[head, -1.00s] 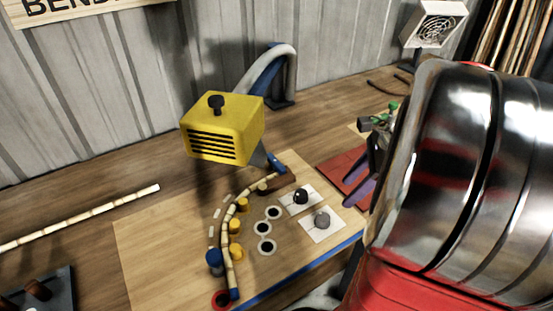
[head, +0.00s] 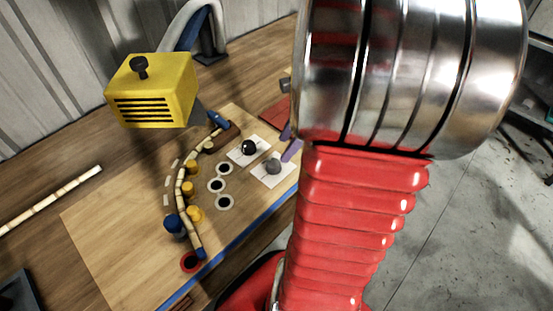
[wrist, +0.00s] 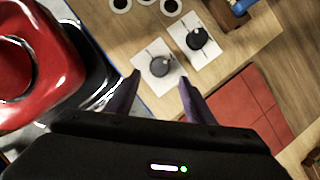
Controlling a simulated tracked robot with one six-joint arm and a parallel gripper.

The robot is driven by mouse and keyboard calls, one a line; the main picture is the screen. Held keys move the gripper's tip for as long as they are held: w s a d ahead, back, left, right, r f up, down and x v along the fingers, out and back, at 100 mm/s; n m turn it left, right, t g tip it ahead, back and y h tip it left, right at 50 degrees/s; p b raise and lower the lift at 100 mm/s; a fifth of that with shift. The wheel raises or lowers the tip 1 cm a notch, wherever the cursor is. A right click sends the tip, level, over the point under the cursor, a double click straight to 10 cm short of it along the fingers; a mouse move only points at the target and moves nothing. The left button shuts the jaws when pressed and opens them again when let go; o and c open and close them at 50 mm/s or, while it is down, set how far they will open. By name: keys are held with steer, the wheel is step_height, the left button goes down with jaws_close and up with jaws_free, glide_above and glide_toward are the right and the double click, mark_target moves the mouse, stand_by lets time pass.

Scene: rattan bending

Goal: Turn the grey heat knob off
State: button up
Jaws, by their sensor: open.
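The grey heat knob (head: 272,166) sits on a white plate (head: 266,181) near the right edge of the wooden board. It also shows in the wrist view (wrist: 160,66), just beyond and between my fingertips. My gripper (wrist: 159,78) is open, with its two purple fingers apart and nothing between them that I can tell is touched. In the head view its fingertips (head: 289,142) show close to the grey knob, and my arm hides the rest. A black knob (head: 249,147) stands on a second white plate beside the grey one.
A yellow heater box (head: 152,91) stands over the board (head: 107,226). A bent rattan pole (head: 181,190) curves along yellow pegs (head: 195,214), by a blue peg (head: 174,226). A red mat (wrist: 246,105) lies right of the knobs in the wrist view. A straight pole (head: 50,201) lies at left.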

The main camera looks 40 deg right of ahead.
mark_target(275, 163)
steer(key=x, duration=0.8)
steer(key=shift+c, duration=0.2)
